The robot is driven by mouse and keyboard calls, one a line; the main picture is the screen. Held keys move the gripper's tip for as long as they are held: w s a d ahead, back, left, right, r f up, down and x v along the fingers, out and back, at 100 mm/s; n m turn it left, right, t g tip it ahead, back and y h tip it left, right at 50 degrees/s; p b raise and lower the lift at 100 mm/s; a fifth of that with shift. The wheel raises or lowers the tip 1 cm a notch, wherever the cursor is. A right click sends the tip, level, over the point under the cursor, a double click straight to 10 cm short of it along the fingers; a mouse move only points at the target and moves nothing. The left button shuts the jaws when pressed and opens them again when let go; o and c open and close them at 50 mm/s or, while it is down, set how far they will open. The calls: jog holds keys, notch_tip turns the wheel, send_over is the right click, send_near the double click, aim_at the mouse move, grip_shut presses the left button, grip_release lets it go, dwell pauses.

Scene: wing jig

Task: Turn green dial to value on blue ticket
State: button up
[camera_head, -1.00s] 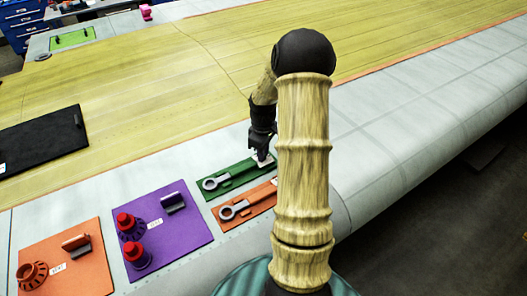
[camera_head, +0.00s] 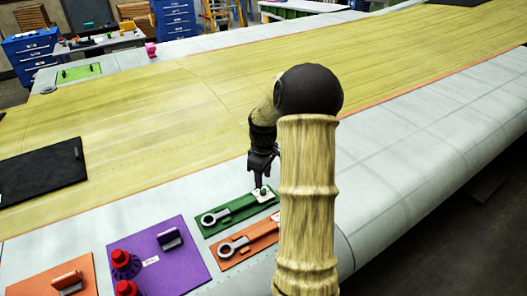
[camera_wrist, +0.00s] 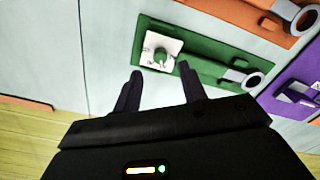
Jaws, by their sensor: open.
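The green dial (camera_head: 263,191) is a small green knob on a white face at the right end of a green plate (camera_head: 225,213). In the wrist view the knob (camera_wrist: 161,56) stands just beyond my fingertips, on its white square face with dark marks too small to read. My gripper (camera_head: 263,180) is pointing down, close to the dial. In the wrist view its two fingers (camera_wrist: 160,72) are apart with nothing between them. I cannot make out a blue ticket in any view.
A grey ring-ended wrench-like part (camera_head: 214,218) lies on the green plate. An orange plate (camera_head: 232,258) lies beside it, and a purple plate (camera_head: 190,272) with red-topped knobs is to the left. A black mat (camera_head: 40,170) lies farther left. Bare wing surface surrounds them.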

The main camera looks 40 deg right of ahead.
aim_at(263, 190)
notch_tip(263, 190, up, 12)
jog(key=b, duration=0.2)
jog(key=shift+r, duration=0.1)
dwell(0.4)
jog(key=s+a+f+m+t, duration=0.1)
jog(key=s+a+f, duration=0.1)
jog(key=a, duration=0.4)
jog(key=s+a+f+m, duration=0.1)
jog(key=a+f, duration=0.2)
jog(key=a, duration=0.4)
jog(key=s+a+f+m+t, duration=0.1)
jog(key=s+a+f+m, duration=0.2)
jog(key=s+a, duration=0.7)
notch_tip(263, 190, down, 2)
jog(key=shift+s+f+t, duration=0.2)
jog(key=shift+s+t, duration=0.1)
jog(key=shift+s, duration=0.15)
jog(key=shift+s, duration=0.1)
jog(key=shift+s+a, duration=0.1)
